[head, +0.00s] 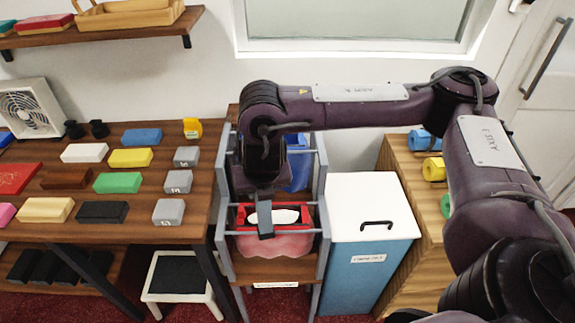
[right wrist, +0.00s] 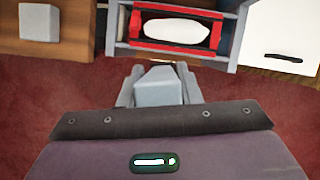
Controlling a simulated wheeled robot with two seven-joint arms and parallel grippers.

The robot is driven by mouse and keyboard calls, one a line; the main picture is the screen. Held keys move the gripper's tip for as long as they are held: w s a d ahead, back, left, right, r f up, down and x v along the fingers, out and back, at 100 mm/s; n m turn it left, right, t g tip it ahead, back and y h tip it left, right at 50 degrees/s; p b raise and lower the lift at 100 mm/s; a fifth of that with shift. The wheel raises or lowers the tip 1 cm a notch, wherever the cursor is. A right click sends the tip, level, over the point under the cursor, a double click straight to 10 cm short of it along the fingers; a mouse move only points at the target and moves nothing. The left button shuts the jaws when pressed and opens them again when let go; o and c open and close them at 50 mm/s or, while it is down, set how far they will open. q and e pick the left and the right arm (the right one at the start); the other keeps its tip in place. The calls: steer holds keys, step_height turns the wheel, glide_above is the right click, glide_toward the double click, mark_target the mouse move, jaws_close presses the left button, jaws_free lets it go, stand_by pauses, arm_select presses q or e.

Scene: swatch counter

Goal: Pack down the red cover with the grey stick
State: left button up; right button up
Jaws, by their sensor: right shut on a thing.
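My right gripper (right wrist: 156,88) is shut on the grey stick (right wrist: 155,78), whose blunt end shows between the fingers in the right wrist view. In the head view the stick (head: 265,222) points down from my right wrist, in front of a red frame (head: 240,218) around a white oval. The red frame also shows in the right wrist view (right wrist: 177,15), ahead of the stick. A bulging pinkish-red piece (head: 275,246) sits below the frame in the grey rack. Which one is the red cover, and whether the stick touches it, I cannot tell. My left gripper is out of view.
The grey rack (head: 325,215) stands between a wooden table (head: 140,228) with several coloured blocks and a blue bin (head: 355,270) with a white lid. A low white stool (head: 180,272) stands on the red floor. My right arm crosses above the bin.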

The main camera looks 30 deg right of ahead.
steer(key=n, duration=0.1)
steer(key=w+d+n+y, duration=0.1)
steer(key=shift+d+f+n, duration=0.2)
steer(key=shift+d+n, duration=0.1)
steer(key=w+d+f+n+y+b, duration=0.1)
steer(key=d+n, duration=0.1)
steer(key=n, duration=0.2)
steer(key=w+d+f+n+g+y+b, duration=0.1)
steer(key=d+f+n+y+b, duration=0.1)
steer(key=d+n, duration=0.1)
steer(key=w+d+f+n+g+y+b, duration=0.1)
steer(key=d+n, duration=0.2)
steer(key=n, duration=0.3)
steer(key=shift+w+d+f+b, duration=0.1)
steer(key=shift+w+f+b, duration=0.1)
steer(key=shift+f+b, duration=0.1)
step_height(320, 180, down, 9)
steer(key=b, duration=0.6)
stand_by(1.2)
steer(key=shift+r, duration=0.2)
